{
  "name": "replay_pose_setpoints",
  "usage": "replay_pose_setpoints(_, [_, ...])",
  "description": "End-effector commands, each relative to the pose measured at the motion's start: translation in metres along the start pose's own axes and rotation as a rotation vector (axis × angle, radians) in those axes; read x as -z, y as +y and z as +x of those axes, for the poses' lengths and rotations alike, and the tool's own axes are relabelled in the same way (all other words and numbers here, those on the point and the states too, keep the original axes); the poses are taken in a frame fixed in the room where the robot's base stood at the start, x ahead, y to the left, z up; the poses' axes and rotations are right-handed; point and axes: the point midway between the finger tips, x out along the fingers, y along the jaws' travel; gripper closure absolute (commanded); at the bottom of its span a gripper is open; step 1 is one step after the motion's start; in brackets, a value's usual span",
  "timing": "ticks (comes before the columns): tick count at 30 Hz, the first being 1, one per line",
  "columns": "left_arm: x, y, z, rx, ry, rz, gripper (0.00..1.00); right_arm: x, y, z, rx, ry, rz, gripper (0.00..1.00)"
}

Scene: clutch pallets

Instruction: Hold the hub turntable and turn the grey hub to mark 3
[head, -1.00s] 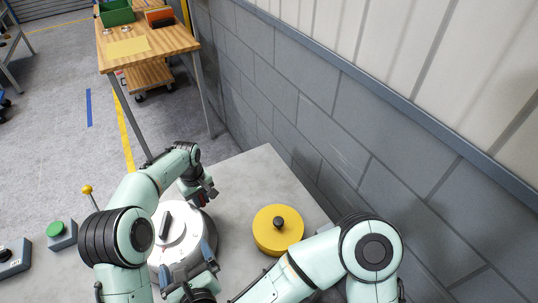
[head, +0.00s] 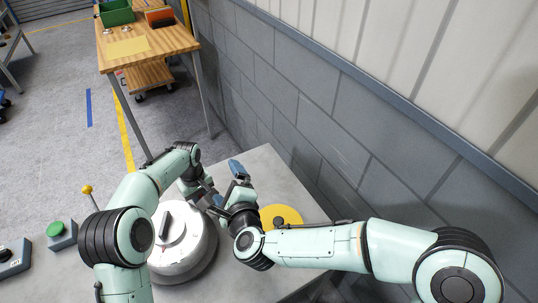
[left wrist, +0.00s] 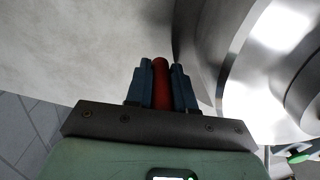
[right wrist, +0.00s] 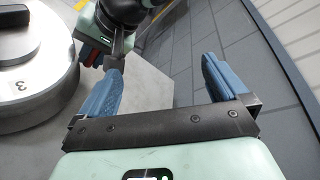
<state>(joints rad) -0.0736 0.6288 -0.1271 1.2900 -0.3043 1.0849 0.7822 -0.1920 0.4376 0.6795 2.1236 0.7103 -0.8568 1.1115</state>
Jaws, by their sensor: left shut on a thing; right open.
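The grey hub (head: 186,232) is a round pale metal piece with a black bar (head: 165,228) on top. It sits on the round grey turntable (head: 190,276) on the grey bench. In the right wrist view, a label reading 3 (right wrist: 18,86) shows on the round piece's side. My left gripper (head: 206,194) is at its far right edge, shut on a red handle (left wrist: 160,84). How the handle joins the turntable is hidden. My right gripper (head: 226,182) is open and empty, close beside the left gripper and apart from the hub (right wrist: 40,70).
A yellow disc (head: 284,213) lies on the bench, partly hidden by my right arm. A block wall (head: 330,140) runs along the right. A green button box (head: 62,236) and a yellow-knobbed lever (head: 87,189) stand at the left. The bench's far corner (head: 262,160) is bare.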

Motion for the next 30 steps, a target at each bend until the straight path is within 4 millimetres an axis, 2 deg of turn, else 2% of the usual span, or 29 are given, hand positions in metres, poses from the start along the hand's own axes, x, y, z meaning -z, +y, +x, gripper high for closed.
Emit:
replay_pose_setpoints(1, [0.001,0.001,-0.002,-0.003,0.003,0.001,1.00,0.006,-0.011,0.002,0.011,0.005,-0.032,0.00])
replay_pose_setpoints(9, [0.001,0.001,-0.002,-0.003,0.003,0.001,1.00,0.031,-0.059,0.006,0.034,0.021,-0.218,0.00])
replay_pose_setpoints(15, [0.001,0.001,-0.002,-0.003,0.003,0.001,1.00,0.055,-0.083,0.006,0.027,0.042,-0.327,0.00])
replay_pose_setpoints(22, [0.001,0.001,-0.002,-0.003,0.003,0.001,1.00,0.070,-0.099,0.004,0.020,0.054,-0.396,0.00])
replay_pose_setpoints(30, [0.001,0.001,-0.002,-0.003,0.002,0.001,1.00,0.072,-0.101,0.004,0.019,0.056,-0.407,0.00])
